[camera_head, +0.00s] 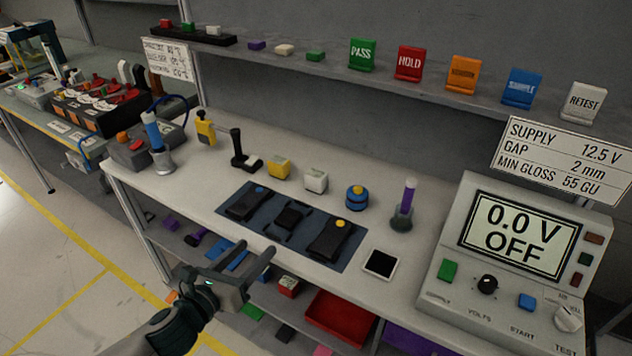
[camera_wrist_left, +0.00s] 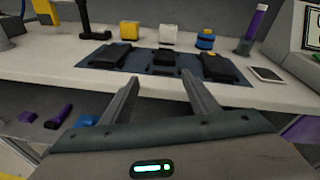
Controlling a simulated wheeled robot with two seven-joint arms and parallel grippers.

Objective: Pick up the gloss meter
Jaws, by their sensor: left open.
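No object is labelled as the gloss meter, so I cannot tell for sure which one it is. Small instruments on the white bench include a yellow block (camera_head: 279,168), a white block (camera_head: 316,181) and a round blue and yellow device (camera_head: 357,197). They stand in a row behind a dark mat (camera_head: 277,236) that holds several black modules. My left gripper (camera_head: 254,257) is open and empty, in front of the bench's front edge. In the left wrist view its fingers (camera_wrist_left: 160,82) point toward the mat, with the white block (camera_wrist_left: 168,36) beyond. My right gripper is not in view.
A black upright tool (camera_head: 240,150) and a purple-topped cylinder (camera_head: 403,205) stand on the bench. A white-framed tile (camera_head: 380,264) lies right of the mat. A supply unit (camera_head: 505,270) reading 0.0 V OFF fills the right. A lower shelf holds a red tray (camera_head: 340,318).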

